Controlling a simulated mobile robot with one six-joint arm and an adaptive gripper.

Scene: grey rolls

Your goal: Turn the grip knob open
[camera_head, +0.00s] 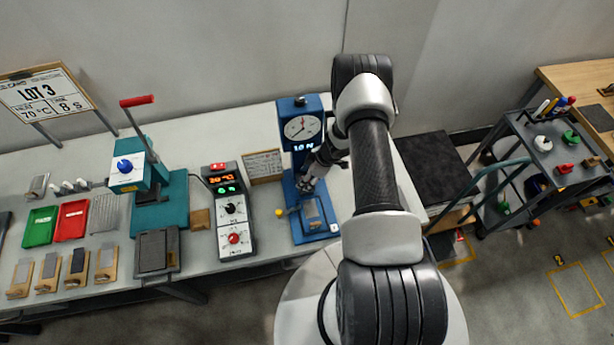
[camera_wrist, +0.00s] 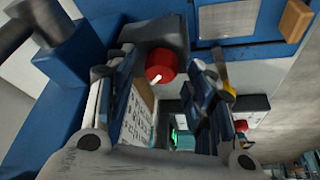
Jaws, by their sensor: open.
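The grip knob is a round red knob (camera_wrist: 160,66) with a white pointer mark, on a dark block of the blue tester in the wrist view. The blue tester (camera_head: 285,185) stands upright on the bench in the head view, with a round dial and a lit display. My gripper (camera_head: 306,185) is in front of its column and hides the knob there. In the wrist view my gripper (camera_wrist: 163,76) is open, one finger to each side of the red knob. I cannot tell whether the fingers touch it.
A grey control box (camera_head: 232,215) with lit digits and knobs stands left of the tester. A small printed board (camera_head: 263,166) leans behind it. A teal press (camera_head: 160,200) with a red-handled lever is further left. A yellow-ended part (camera_wrist: 229,90) sits close to my right finger.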

